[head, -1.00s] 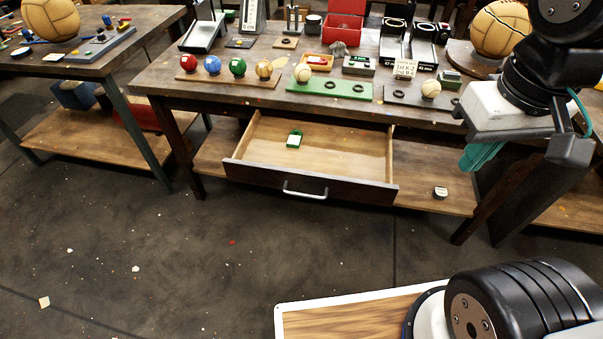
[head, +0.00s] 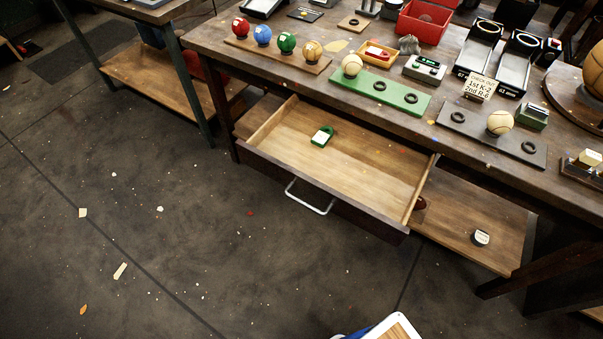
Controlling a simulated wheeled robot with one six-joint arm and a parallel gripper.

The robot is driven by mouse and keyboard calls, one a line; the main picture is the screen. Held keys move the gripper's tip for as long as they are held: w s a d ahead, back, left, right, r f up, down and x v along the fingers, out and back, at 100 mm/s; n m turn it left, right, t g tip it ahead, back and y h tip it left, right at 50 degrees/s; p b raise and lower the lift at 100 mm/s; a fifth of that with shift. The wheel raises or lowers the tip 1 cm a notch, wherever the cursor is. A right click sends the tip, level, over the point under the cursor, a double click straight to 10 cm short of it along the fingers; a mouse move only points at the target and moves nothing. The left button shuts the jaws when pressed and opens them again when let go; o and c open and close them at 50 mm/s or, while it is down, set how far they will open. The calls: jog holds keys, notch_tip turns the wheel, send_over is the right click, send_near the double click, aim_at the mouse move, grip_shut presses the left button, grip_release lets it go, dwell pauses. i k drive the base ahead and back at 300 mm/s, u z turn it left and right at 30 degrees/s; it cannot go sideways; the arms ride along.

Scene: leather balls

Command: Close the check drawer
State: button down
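The check drawer (head: 345,160) is pulled out from under the workbench in the head view. Its wooden inside is bare except for a small green-and-white item (head: 321,137) near the back left. A light metal bar handle (head: 309,197) sits on its dark front panel, facing the open floor. My gripper is not in the head view now, so its state is hidden.
The workbench (head: 215,38) carries balls on stands, a green board (head: 378,92) and a red box (head: 424,20). A lower shelf (head: 470,222) under it holds a small round item (head: 480,238). The floor (head: 200,260) before the drawer is clear except for scraps.

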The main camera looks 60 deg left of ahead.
aim_at(371, 176)
jog(key=i, duration=0.9)
jog(key=u, duration=1.6)
